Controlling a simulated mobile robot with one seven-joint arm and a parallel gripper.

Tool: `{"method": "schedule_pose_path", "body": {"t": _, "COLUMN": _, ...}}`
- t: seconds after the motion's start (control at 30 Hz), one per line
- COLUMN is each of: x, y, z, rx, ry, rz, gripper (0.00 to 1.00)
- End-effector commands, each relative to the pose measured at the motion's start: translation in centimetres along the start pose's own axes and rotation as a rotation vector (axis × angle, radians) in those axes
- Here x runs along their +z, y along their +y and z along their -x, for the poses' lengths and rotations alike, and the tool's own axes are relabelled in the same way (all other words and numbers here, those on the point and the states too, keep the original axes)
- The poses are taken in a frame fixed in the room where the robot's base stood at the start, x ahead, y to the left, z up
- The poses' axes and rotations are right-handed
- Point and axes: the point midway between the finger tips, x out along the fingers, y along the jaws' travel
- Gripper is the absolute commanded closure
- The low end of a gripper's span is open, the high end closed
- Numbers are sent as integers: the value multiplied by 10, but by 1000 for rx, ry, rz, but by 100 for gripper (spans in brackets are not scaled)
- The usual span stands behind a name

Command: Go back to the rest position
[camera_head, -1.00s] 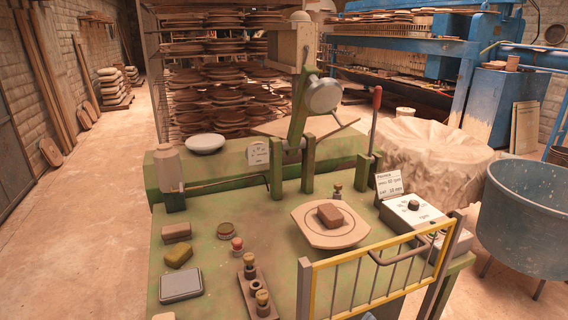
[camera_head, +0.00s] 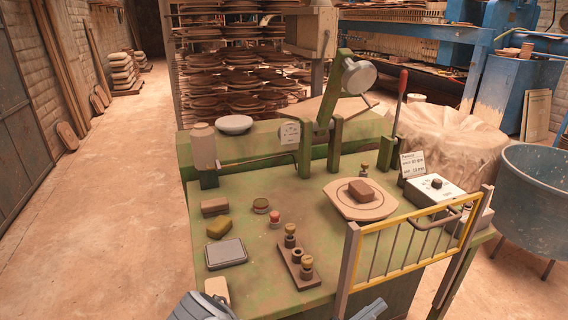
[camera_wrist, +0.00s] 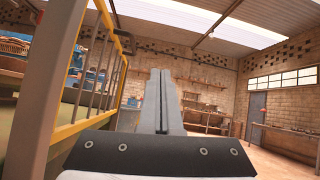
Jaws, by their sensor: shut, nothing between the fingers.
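My gripper (camera_wrist: 162,102) shows in the wrist view, its two fingers pressed together with nothing between them. It points across the room toward a brick wall, beside the yellow guard rail (camera_wrist: 99,65) at the left. In the head view, parts of my arm show only at the bottom edge, in front of the green bench (camera_head: 240,180); the fingertips cannot be made out there.
The yellow guard (camera_head: 415,235) stands at the bench's front right. A red-handled lever (camera_head: 402,85), a control box (camera_head: 433,190) and a peg block (camera_head: 297,262) stand on the bench. A blue tub (camera_head: 545,205) is at the right. The floor (camera_head: 110,190) at left is clear.

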Motion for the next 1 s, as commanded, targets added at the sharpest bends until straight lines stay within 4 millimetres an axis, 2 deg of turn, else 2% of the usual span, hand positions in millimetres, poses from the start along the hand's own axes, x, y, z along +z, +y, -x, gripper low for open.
{"method": "schedule_pose_path", "body": {"t": 0.2, "x": 8, "y": -26, "z": -20, "rx": -227, "ry": 219, "rz": -36, "gripper": 100}}
{"method": "schedule_pose_path", "body": {"t": 0.4, "x": 17, "y": -51, "z": -31, "rx": -449, "ry": 433, "rz": -90, "gripper": 100}}
{"method": "schedule_pose_path", "body": {"t": 0.77, "x": 43, "y": -87, "z": -36, "rx": -827, "ry": 797, "rz": -236, "gripper": 100}}
{"method": "schedule_pose_path", "body": {"t": 1.0, "x": 69, "y": -102, "z": -36, "rx": -1059, "ry": 1021, "rz": -374, "gripper": 100}}
